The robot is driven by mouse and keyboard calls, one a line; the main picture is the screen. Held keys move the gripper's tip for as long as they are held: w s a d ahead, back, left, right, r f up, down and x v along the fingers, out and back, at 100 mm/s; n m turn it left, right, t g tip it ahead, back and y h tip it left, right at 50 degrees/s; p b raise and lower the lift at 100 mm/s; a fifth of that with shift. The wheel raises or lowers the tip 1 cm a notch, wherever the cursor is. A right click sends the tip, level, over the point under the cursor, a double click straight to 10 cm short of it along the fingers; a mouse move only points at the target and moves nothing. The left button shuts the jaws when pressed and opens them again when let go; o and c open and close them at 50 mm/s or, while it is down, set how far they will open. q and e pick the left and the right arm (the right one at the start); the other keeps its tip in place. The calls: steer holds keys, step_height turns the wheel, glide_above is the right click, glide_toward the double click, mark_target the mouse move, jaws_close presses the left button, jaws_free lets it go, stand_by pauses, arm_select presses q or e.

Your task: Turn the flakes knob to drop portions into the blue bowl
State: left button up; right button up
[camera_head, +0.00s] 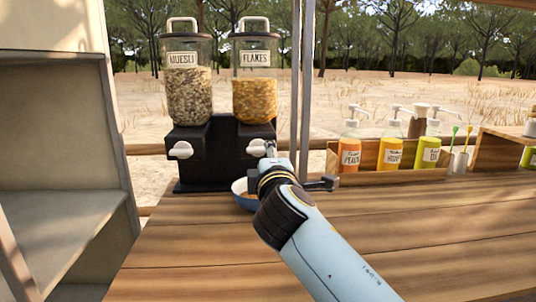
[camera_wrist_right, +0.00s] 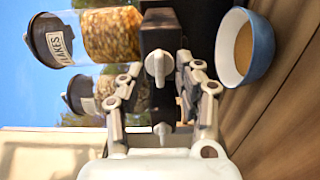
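The flakes dispenser (camera_head: 255,90) is a clear jar of golden flakes on a black stand. Its white flakes knob (camera_head: 257,147) is partly hidden behind my right gripper (camera_head: 270,150). In the right wrist view, the flakes knob (camera_wrist_right: 158,66) shows between the two fingertips (camera_wrist_right: 158,68), with a gap on each side, so the gripper is open. The blue bowl (camera_head: 239,194) stands under the flakes outlet, mostly hidden by my right arm. In the wrist view, the bowl (camera_wrist_right: 262,45) has a tan layer inside. My left gripper is out of view.
The muesli dispenser (camera_head: 188,95) with its own white knob (camera_head: 180,150) stands to the left. A wooden rack (camera_head: 378,177) of pump bottles is at the right. The front of the wooden counter (camera_head: 190,265) is clear.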

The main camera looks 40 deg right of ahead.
steer(key=v, duration=0.4)
stand_by(0.4)
